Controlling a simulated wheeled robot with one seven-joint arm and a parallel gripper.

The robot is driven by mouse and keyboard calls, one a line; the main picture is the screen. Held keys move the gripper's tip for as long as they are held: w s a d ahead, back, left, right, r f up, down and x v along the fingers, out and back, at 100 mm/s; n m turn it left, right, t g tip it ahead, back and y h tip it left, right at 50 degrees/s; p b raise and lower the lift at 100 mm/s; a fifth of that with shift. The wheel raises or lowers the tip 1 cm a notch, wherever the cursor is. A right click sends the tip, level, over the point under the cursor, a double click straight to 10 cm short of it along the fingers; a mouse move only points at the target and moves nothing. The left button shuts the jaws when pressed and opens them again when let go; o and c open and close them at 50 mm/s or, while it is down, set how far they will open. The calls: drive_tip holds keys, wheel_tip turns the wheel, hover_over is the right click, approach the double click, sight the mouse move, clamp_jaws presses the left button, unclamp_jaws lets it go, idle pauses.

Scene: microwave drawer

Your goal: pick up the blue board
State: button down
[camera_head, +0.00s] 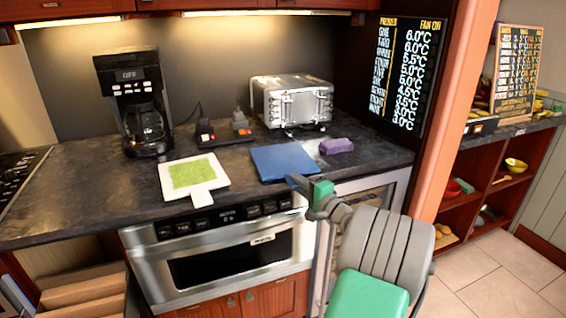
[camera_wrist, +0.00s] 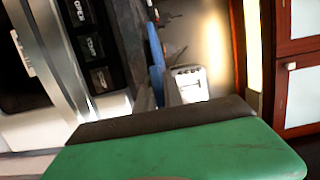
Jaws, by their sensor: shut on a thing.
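The blue board (camera_head: 283,161) lies about flat at the front edge of the dark counter, its handle toward me. My gripper (camera_head: 298,184) is at the handle and shut on it; the fingers partly hide the handle. In the wrist view the blue board (camera_wrist: 156,55) shows edge-on as a narrow strip. It runs down between the two fingers of my gripper (camera_wrist: 159,92). I cannot tell whether the board touches the counter or is slightly raised.
A white board with a green top (camera_head: 194,178) lies to the left. A purple block (camera_head: 336,146) is close on the right. A silver toaster (camera_head: 292,102) stands behind, and a black coffee maker (camera_head: 136,105) at the back left. The microwave drawer (camera_head: 225,258) is below the counter edge.

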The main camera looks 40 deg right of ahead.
drive_tip(key=shift+r, duration=0.15)
drive_tip(key=shift+r, duration=0.3)
wheel_tip(320, 180, up, 3)
drive_tip(key=shift+f+p, duration=0.1)
drive_tip(key=shift+p, duration=0.25)
drive_tip(key=s+a+r, duration=0.3)
drive_tip(key=s+r, duration=0.1)
drive_tip(key=s, duration=0.2)
drive_tip(key=s+a+r+p, duration=0.1)
drive_tip(key=s+a+r, duration=0.2)
drive_tip(key=s+r, duration=0.2)
drive_tip(key=shift+s+a+r, duration=0.2)
drive_tip(key=shift+s+a, duration=0.05)
drive_tip(key=shift+s, duration=0.5)
